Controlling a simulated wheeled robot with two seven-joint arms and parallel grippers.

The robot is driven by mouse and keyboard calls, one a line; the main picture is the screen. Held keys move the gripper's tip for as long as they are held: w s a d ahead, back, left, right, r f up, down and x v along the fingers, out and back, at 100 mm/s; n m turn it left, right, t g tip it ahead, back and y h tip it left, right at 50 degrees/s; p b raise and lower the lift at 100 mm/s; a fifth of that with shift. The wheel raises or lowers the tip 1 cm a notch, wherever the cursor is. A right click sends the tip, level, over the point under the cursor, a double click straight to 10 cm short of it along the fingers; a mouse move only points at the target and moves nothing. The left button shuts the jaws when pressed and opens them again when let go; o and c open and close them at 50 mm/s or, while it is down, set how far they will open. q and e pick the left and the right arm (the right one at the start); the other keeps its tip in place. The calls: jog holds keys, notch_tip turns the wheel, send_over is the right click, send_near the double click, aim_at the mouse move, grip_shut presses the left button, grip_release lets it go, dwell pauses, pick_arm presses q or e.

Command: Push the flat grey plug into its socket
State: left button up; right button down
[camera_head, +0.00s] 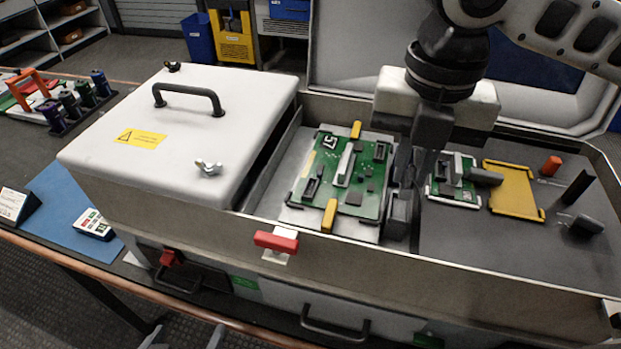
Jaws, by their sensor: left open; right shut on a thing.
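The green circuit board (355,203) lies in the open bay of the white case, with black sockets at its left (311,188) and upper right (380,152) and a light grey bar (345,165) standing on it. Which socket matches the plug cannot be told. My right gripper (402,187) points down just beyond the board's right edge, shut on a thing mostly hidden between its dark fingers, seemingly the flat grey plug. My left gripper (186,338) shows only as two spread grey fingertips at the bottom edge, apart from the case and empty.
The case's white lid (190,105) with a black handle is left of the bay. Yellow clips (329,215) hold the board. The bay has raised walls.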

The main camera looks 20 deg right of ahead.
jog(key=shift+w+a+p, duration=0.65)
jog(key=shift+a+p, duration=0.1)
jog(key=shift+a, duration=0.3)
jog(key=shift+w+a+p, duration=0.7)
jog(key=shift+a+p, duration=0.1)
jog(key=shift+a, duration=0.3)
jog(key=shift+w+a+p, duration=0.65)
jog(key=shift+a+p, duration=0.1)
jog(key=shift+a, duration=0.3)
jog(key=shift+w+a+p, duration=0.25)
jog(key=shift+w+a, duration=0.1)
jog(key=shift+a, duration=0.2)
jog(key=shift+w+a+p, duration=0.2)
jog(key=shift+w+a, duration=0.1)
jog(key=shift+a, duration=0.2)
jog(key=shift+w+a, duration=0.3)
jog(key=shift+a, duration=0.2)
jog(key=shift+w+a, duration=0.3)
jog(key=shift+a, duration=0.2)
jog(key=shift+f, duration=0.35)
jog(key=shift+f, duration=0.6)
jog(key=shift+f, duration=0.6)
